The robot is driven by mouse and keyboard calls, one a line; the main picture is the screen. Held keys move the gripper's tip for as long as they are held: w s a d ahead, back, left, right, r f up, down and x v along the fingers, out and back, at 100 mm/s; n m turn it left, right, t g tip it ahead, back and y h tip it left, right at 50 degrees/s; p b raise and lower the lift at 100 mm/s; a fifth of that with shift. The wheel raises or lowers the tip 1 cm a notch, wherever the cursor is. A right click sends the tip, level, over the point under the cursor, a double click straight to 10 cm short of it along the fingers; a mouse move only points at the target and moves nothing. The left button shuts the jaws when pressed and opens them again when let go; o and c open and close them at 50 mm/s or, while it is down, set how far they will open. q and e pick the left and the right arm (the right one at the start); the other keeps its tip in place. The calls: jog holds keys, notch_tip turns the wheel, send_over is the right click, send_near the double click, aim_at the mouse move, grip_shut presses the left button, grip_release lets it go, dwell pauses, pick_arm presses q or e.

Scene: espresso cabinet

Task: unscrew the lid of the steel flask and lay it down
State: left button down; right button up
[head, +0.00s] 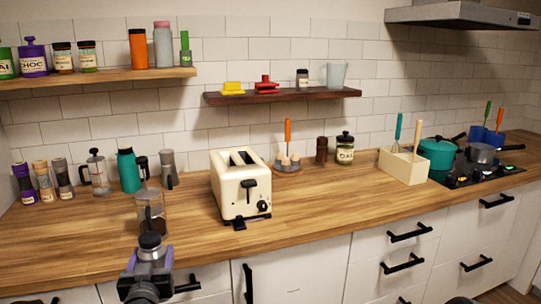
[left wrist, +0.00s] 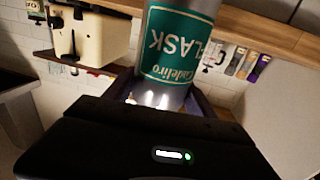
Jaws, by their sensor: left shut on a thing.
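The steel flask (left wrist: 180,50) is grey with a green label, which reads upside down in the left wrist view. My left gripper (head: 150,262) is shut around the flask's body, in front of the counter. It also shows in the left wrist view (left wrist: 165,98), with a finger on each side of the flask.
A clear glass vessel (head: 151,214) stands on the counter just behind the lid. The cream toaster (head: 240,186) is to its right. Grinders, a press and a teal flask (head: 128,171) stand at the back left. The wooden counter (head: 90,240) is bare at front left.

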pick_arm(q)
jog(key=s+d+f+m+h, duration=0.2)
jog(key=s+d+f+h, duration=0.1)
jog(key=d+f, duration=0.6)
notch_tip(320, 180, down, 2)
jog(key=shift+d+f, duration=0.1)
jog(key=shift+d, duration=0.15)
jog(key=s+d+f+m+g+h, duration=0.2)
jog(key=s+d+f+m+h, duration=0.1)
jog(key=s+d+m+h, duration=0.1)
jog(key=s+d+f+m+g+h, duration=0.1)
jog(key=s+d+f+m+h, duration=0.2)
jog(key=s+d+h, duration=0.3)
jog(key=d+m+h, duration=0.1)
jog(key=d+h, duration=0.1)
jog(key=d, duration=0.3)
jog(key=shift+s+d+f+g, duration=0.2)
jog(key=shift+s+f+g, duration=0.05)
jog(key=shift+f+g, duration=0.15)
